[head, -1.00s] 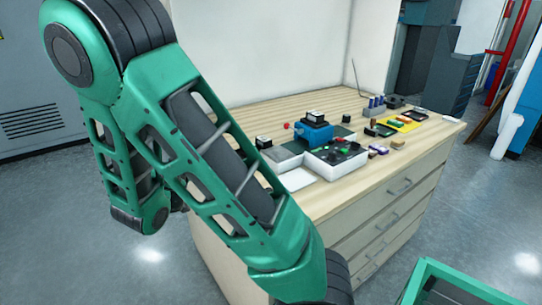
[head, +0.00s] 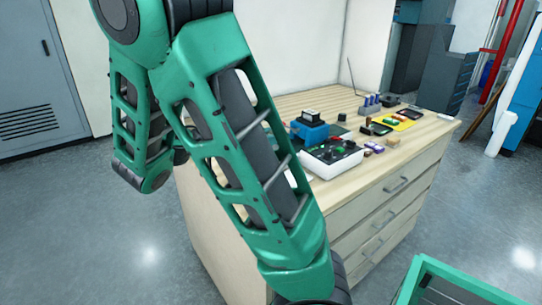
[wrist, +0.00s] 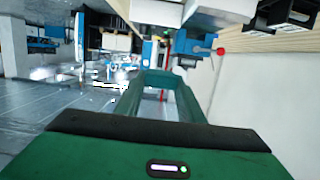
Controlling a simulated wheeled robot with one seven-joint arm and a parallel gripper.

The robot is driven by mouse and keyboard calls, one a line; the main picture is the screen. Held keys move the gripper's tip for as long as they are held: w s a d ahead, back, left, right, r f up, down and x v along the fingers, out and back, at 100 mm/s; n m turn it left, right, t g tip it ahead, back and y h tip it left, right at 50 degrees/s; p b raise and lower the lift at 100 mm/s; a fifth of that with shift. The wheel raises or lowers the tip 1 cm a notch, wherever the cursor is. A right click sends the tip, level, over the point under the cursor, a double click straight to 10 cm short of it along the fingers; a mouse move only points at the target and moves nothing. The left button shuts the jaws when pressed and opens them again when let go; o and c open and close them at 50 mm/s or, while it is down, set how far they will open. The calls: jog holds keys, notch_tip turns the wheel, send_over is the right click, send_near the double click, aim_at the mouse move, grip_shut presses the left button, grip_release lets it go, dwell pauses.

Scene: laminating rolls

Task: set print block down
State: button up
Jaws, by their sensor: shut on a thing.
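In the head view my green arm crosses the picture and hides the left part of the bench and its own end, so my gripper does not show. The wrist view shows a green housing with a dark band and a small light at the bottom, but no fingertips. I cannot tell a held print block in either view. A dark block with a pale top (head: 311,115) sits on the blue vise (head: 309,132). The vise also shows in the wrist view (wrist: 197,46), beside dark blocks (wrist: 290,18) at the upper right.
A wooden workbench (head: 385,165) with drawers stands ahead. A yellow mat (head: 404,124) and several small items fill the back right. A green-rimmed crate (head: 432,268) is at lower right. The floor is open.

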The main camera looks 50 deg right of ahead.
jog(key=w+d+f, duration=0.2)
jog(key=d, duration=0.1)
jog(key=w+d+f, duration=0.2)
jog(key=d, duration=0.1)
jog(key=w+d+f, duration=0.3)
jog(key=shift+d, duration=0.2)
jog(key=shift+f, duration=1.85)
jog(key=shift+f, duration=0.2)
jog(key=shift+s+f, duration=0.1)
jog(key=shift+f, duration=0.05)
